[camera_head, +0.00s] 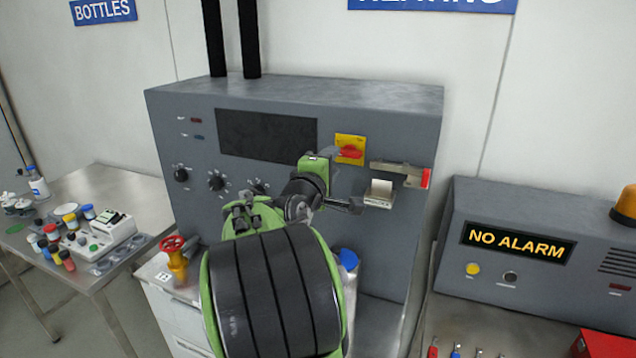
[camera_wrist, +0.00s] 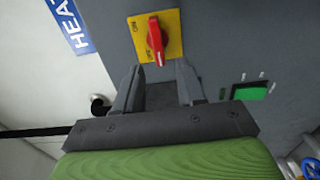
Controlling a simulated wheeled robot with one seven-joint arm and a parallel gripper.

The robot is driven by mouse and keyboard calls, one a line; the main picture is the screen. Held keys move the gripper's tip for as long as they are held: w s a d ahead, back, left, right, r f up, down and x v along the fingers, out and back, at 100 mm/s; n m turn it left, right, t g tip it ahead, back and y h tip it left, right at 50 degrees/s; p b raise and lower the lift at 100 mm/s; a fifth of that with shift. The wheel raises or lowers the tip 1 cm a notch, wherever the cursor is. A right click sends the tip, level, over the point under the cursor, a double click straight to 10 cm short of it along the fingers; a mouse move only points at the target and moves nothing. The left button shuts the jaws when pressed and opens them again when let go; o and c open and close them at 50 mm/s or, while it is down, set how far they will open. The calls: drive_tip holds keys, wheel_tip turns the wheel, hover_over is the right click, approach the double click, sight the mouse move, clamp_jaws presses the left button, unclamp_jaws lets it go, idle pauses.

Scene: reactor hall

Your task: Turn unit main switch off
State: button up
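The unit main switch is a red rotary handle (camera_head: 350,153) on a yellow plate (camera_head: 350,141), on the front of the grey heating unit (camera_head: 390,130). In the wrist view the red handle (camera_wrist: 156,42) lies upright in the picture on the yellow plate (camera_wrist: 173,25); its small lettering is hard to read. In the head view the handle lies about level. My gripper (camera_wrist: 160,72) is open and empty, its two fingers pointing at the panel with the switch just beyond the tips, apart from it. In the head view my gripper (camera_head: 333,160) is just left of and below the switch.
A bracket with a red end (camera_head: 425,178) and a light box (camera_head: 380,192) jut out right of the switch. A dark screen (camera_head: 267,134) and knobs (camera_head: 216,182) are to the left. A green-lit part (camera_wrist: 250,92) shows in the wrist view. A NO ALARM unit (camera_head: 518,243) stands right.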

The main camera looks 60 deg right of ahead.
drive_tip(key=s+a+b, duration=0.1)
drive_tip(key=s+a, duration=0.1)
drive_tip(key=a, duration=0.8)
drive_tip(key=shift+a, duration=0.4)
drive_tip(key=shift+w, duration=0.1)
drive_tip(key=w+a+f+m+t+y, duration=0.3)
drive_tip(key=a+f+t+y, duration=0.1)
drive_tip(key=a+f+y, duration=0.75)
drive_tip(key=s+a+f+y, duration=0.3)
drive_tip(key=s+a, duration=0.1)
drive_tip(key=a, duration=0.6)
drive_tip(key=s+a+f+n+g+y, duration=0.1)
drive_tip(key=s+a+f+y, duration=0.2)
drive_tip(key=a, duration=0.7)
drive_tip(key=shift+s, duration=0.65)
